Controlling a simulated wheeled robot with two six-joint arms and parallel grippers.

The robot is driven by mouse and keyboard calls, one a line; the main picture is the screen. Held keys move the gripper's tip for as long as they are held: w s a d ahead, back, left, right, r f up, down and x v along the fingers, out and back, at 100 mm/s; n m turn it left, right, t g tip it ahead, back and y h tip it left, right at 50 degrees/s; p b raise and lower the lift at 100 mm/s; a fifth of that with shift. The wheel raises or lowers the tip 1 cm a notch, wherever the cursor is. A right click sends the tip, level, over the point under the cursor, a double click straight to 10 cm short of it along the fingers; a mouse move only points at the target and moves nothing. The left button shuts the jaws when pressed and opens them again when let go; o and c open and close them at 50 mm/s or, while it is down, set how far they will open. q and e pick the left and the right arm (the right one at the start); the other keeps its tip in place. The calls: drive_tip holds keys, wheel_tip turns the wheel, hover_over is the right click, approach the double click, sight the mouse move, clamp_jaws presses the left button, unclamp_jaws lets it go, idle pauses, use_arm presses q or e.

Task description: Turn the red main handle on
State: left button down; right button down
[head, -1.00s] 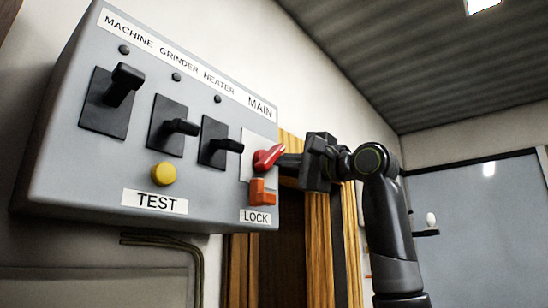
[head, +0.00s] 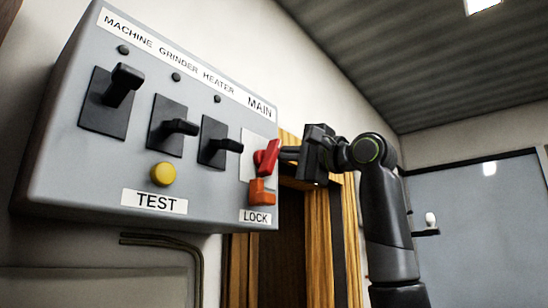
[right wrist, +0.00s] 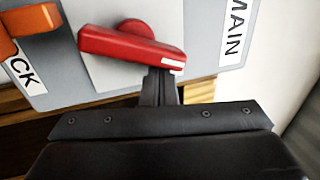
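The red main handle (head: 266,156) is on a pale plate under the MAIN label at the right end of the grey panel (head: 60,160). In the head view it tilts steeply, its upper end to the right. My right gripper (head: 285,154) is at the handle's right side, its fingers touching or nearly touching it. In the right wrist view the red handle (right wrist: 130,48) lies across the picture, and the fingers (right wrist: 160,84) are close together at its right end. No gap shows between the fingertips, and nothing is seen between them. My left gripper is not in view.
An orange lock piece (head: 262,192) sits just below the handle, above the LOCK label. Several black switches, one being the heater switch (head: 220,145), and a yellow test button (head: 163,174) are to the left. A wooden door frame (head: 318,235) is behind my right arm.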

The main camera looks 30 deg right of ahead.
drive_tip(key=shift+a+r, duration=0.1)
drive_tip(key=s+d+b, duration=0.2)
drive_tip(key=s+d, duration=0.4)
drive_tip(key=s, duration=0.2)
drive_tip(key=shift+s+r+b, duration=0.25)
drive_tip(key=shift+b, duration=0.15)
idle(0.9)
drive_tip(key=shift+w+d, duration=0.1)
